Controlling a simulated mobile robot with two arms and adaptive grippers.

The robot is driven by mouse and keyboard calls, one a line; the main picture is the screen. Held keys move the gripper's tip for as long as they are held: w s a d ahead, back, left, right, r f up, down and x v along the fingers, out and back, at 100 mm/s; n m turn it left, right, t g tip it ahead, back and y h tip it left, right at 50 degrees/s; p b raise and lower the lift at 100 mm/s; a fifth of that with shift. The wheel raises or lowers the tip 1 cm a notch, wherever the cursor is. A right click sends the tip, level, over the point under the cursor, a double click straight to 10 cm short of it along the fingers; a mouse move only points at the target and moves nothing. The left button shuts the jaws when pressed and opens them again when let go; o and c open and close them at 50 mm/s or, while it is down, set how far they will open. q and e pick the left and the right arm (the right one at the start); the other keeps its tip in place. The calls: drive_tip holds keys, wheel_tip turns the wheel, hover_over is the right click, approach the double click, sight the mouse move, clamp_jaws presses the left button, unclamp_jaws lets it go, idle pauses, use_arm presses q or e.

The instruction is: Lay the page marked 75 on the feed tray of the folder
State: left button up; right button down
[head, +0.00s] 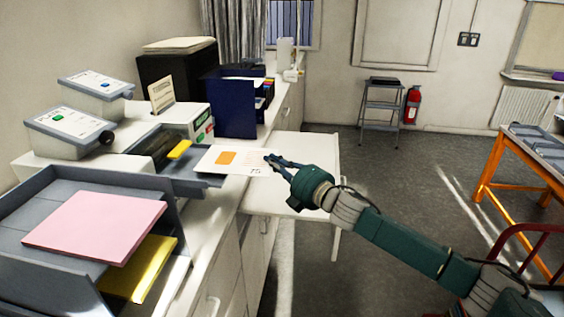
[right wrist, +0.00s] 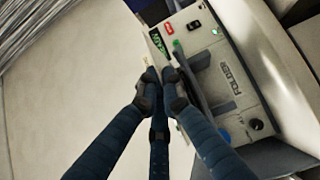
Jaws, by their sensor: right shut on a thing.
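The page marked 75 (head: 237,161) is white with an orange block and its number near the right corner. My right gripper (head: 272,159) is shut on its right edge. The page is roughly level, with its left part over the grey feed tray (head: 187,182) of the folder (head: 176,122); I cannot tell whether it touches the tray. The right wrist view shows the shut fingers (right wrist: 160,76) beside the machine lettered as a folder (right wrist: 230,80); the page is hard to make out there. My left gripper is not in view.
A grey tray holds a pink sheet stack (head: 95,220), with a yellow sheet (head: 140,268) beneath. A dark blue panel (head: 232,108) stands behind the page. A white side table (head: 308,150) lies under my right arm. Open floor lies to the right, before an orange-legged table (head: 490,160).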

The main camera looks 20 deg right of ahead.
drive_tip(key=w+a, duration=0.1)
drive_tip(key=a, duration=0.1)
drive_tip(key=w+a+f+b, duration=0.1)
drive_tip(key=w+a, duration=0.1)
drive_tip(key=a, duration=0.1)
drive_tip(key=w+a+b, duration=0.1)
drive_tip(key=w+a, duration=0.1)
drive_tip(key=shift+a+f, duration=0.3)
drive_tip(key=shift+d+f, duration=0.1)
drive_tip(key=shift+f, duration=0.2)
drive_tip(key=c, duration=1.9)
unclamp_jaws()
drive_tip(key=shift+o, duration=0.2)
drive_tip(key=shift+s+d+f, duration=0.1)
drive_tip(key=shift+s, duration=0.35)
approach(242, 164)
drive_tip(key=shift+d+f, duration=0.65)
drive_tip(key=shift+f, duration=0.35)
